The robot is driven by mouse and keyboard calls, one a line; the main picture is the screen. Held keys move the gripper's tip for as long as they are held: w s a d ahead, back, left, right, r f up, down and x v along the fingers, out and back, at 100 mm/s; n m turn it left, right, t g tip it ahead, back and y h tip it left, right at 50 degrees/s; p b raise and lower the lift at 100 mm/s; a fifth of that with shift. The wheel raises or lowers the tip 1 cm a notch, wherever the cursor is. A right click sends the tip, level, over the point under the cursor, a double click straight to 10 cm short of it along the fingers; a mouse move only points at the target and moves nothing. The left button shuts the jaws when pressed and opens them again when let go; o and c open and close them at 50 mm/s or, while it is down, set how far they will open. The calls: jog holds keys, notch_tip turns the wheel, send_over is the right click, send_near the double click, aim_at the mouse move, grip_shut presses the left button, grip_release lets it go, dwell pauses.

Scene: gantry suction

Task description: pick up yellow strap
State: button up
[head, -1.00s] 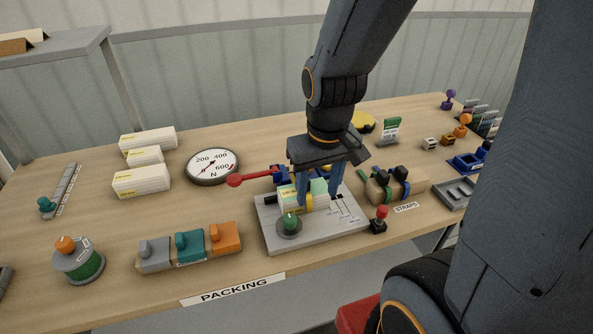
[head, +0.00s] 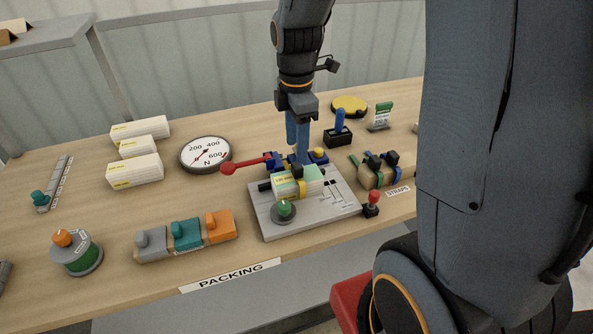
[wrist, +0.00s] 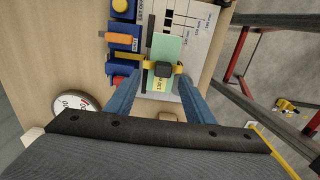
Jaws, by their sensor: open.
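The yellow strap (head: 302,188) runs around a pale green and white box (head: 285,186) on a grey platform (head: 325,221). In the wrist view the yellow strap (wrist: 179,68) has a dark buckle (wrist: 163,69) on top. My gripper (head: 299,157) is above the back side of the box in the head view, its blue fingers nearly in line. In the wrist view my gripper (wrist: 160,79) is open, one finger on each side of the strap's line. The height gap to the strap is hard to judge.
A red lever (head: 245,164) and blue clamp blocks (wrist: 122,65) stand close beside the box. A green knob (head: 283,210) is in front. A strapped carton (head: 373,177) and a red-topped joystick (head: 372,198) are at right. A gauge (head: 205,154) is at left.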

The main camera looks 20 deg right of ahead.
aim_at(296, 165)
jog(key=f, duration=0.1)
jog(key=f+p, duration=0.1)
jog(key=f, duration=0.1)
jog(key=f+p, duration=0.1)
jog(key=f, duration=0.1)
jog(key=shift+s+a+f, duration=0.15)
jog(key=shift+s, duration=0.25)
jog(key=shift+f, duration=0.7)
jog(key=c, duration=1.1)
jog(key=shift+c, duration=0.2)
